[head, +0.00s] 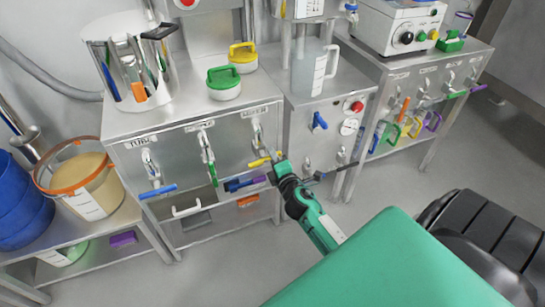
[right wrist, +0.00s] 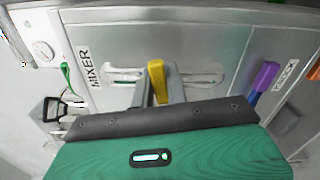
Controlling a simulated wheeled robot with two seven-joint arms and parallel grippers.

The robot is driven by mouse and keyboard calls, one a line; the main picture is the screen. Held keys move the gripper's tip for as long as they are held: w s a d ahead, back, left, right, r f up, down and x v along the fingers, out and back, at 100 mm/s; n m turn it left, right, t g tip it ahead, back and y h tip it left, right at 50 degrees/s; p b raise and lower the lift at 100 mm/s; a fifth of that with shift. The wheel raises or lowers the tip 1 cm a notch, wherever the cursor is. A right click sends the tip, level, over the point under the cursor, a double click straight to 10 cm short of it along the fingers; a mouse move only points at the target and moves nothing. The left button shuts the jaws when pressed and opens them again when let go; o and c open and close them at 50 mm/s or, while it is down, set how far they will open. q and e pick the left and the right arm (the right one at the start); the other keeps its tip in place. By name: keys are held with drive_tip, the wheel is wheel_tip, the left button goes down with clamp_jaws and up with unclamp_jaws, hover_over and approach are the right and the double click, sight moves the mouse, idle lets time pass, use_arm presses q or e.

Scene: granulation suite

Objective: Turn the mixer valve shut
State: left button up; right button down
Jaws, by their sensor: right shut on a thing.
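The mixer valve's yellow lever (head: 259,161) is on the front of the steel cabinet, below the rightmost of its labels. In the right wrist view the yellow lever (right wrist: 157,82) shows between the two grey fingers, beside the MIXER label (right wrist: 85,68). It appears to lie across the valve's metal pipe (right wrist: 204,78). My right gripper (head: 278,159) is shut on the lever; its fingers (right wrist: 158,92) show on both sides of it. The valve's body is partly hidden behind the fingers. My left gripper is not in view.
On the same cabinet are a green-lever valve (head: 208,153) and a blue-lever valve (head: 157,190). Green (head: 224,83) and yellow (head: 243,56) lidded pots and a steel vessel (head: 130,70) stand on top. Another blue valve (head: 319,121) and a gauge (head: 349,127) are to the right.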

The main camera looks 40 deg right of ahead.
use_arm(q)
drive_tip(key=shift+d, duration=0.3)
use_arm(e)
drive_tip(key=shift+f+m, duration=0.3)
drive_tip(key=shift+m, duration=0.7)
drive_tip(key=c, duration=1.4)
unclamp_jaws()
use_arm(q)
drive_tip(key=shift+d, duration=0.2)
use_arm(e)
drive_tip(key=v, duration=1.4)
drive_tip(key=shift+w, duration=0.1)
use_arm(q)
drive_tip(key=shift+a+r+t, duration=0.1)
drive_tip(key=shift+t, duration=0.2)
